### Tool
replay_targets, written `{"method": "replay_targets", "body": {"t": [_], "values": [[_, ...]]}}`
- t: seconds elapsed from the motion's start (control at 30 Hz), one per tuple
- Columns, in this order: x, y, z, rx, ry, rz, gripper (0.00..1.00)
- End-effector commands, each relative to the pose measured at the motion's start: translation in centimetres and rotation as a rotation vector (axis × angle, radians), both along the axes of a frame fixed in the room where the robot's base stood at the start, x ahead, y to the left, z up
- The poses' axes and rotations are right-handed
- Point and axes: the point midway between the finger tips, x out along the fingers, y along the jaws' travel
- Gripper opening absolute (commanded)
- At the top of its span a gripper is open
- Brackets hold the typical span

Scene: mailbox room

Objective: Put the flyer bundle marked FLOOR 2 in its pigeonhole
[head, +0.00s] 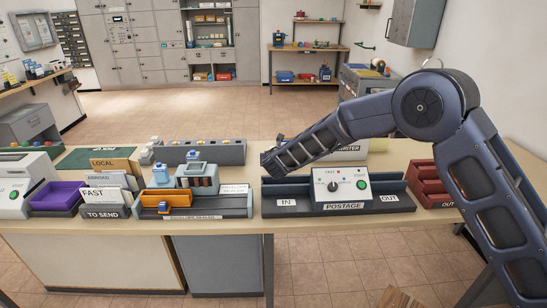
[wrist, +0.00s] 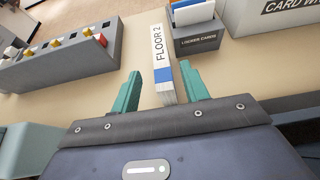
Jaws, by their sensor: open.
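The flyer bundle marked FLOOR 2 (wrist: 160,50) shows in the wrist view as a narrow white block with a blue band near its lower end. My gripper (wrist: 160,88) is open, with its two teal fingers on either side of the bundle's near end. I cannot tell whether either finger touches it. In the head view my gripper (head: 272,160) is over the far side of the counter, behind the postage machine, and the bundle is hidden there. No pigeonhole marked FLOOR 2 can be made out.
A LOCKER CARDS box (wrist: 197,38) stands just right of the bundle. A grey rack with coloured knobs (wrist: 65,58) is to the left. The postage machine (head: 343,188) and red trays (head: 428,184) stand on the counter (head: 130,226). Open floor (head: 190,105) lies beyond.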

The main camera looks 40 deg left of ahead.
Motion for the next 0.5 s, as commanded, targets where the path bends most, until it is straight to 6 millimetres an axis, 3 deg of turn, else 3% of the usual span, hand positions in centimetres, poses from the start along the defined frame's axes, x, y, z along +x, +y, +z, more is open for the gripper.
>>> {"method": "replay_targets", "body": {"t": [0.2,0.5], "values": [[-2.0,-2.0,1.4,0.0,0.0,0.001,0.45],[-2.8,-2.8,1.8,0.0,0.0,0.0,0.45]]}}
